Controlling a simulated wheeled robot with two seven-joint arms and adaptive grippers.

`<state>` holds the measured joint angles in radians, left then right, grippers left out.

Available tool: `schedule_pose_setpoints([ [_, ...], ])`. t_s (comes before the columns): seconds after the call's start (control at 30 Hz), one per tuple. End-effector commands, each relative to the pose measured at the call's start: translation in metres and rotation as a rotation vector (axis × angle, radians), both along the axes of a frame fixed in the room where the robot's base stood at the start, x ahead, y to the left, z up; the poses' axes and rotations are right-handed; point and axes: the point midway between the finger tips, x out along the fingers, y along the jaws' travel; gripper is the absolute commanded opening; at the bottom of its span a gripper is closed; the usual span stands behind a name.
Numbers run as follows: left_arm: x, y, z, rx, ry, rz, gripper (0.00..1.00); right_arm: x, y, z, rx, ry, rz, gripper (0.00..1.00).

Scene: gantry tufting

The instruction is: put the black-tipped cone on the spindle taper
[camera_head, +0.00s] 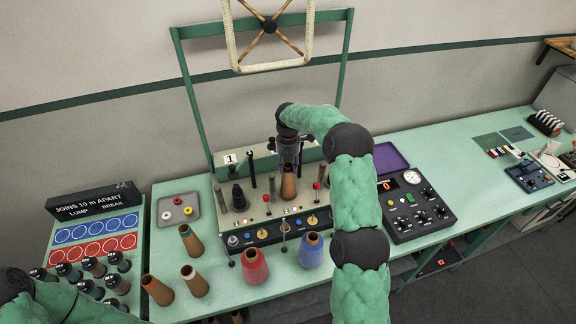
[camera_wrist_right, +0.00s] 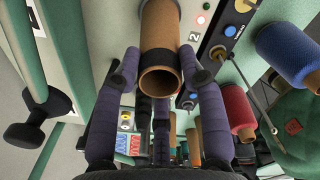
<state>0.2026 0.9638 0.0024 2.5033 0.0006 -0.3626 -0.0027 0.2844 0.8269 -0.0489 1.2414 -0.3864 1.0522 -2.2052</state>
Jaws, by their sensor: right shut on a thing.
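My right gripper (camera_head: 288,166) is shut on a brown cone (camera_head: 289,187), held upright over the right side of the winder panel (camera_head: 265,212). In the right wrist view the cone (camera_wrist_right: 160,45) sits between the fingers of the gripper (camera_wrist_right: 160,75), with a dark band near its open end. A black spindle taper (camera_head: 238,197) stands bare on the left side of the panel, under the label 1. Whether a taper is under or inside the held cone is hidden. My left gripper is out of view; only part of that arm shows at lower left.
Loose cones stand on the green table: a teal-tipped one (camera_head: 190,240), a pale-tipped one (camera_head: 194,281) and a brown one (camera_head: 157,290). Red (camera_head: 255,267) and blue (camera_head: 311,251) yarn cones stand before the panel. A black control box (camera_head: 412,206) is to the right.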

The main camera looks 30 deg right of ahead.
Motion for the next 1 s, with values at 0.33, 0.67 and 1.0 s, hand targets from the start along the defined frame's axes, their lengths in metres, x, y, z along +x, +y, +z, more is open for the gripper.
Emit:
schedule_pose_setpoints([
  [0.33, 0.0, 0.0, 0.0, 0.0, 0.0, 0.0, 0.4, -0.001, 0.001, -0.002, 0.001, 0.004, 0.001, 0.69],
  [0.67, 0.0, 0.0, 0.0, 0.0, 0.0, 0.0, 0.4, 0.0, 0.0, 0.012, 0.0, 0.0, 0.001, 0.69],
  [1.0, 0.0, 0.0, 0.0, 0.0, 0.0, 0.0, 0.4, 0.0, 0.001, 0.077, 0.001, 0.001, 0.001, 0.69],
])
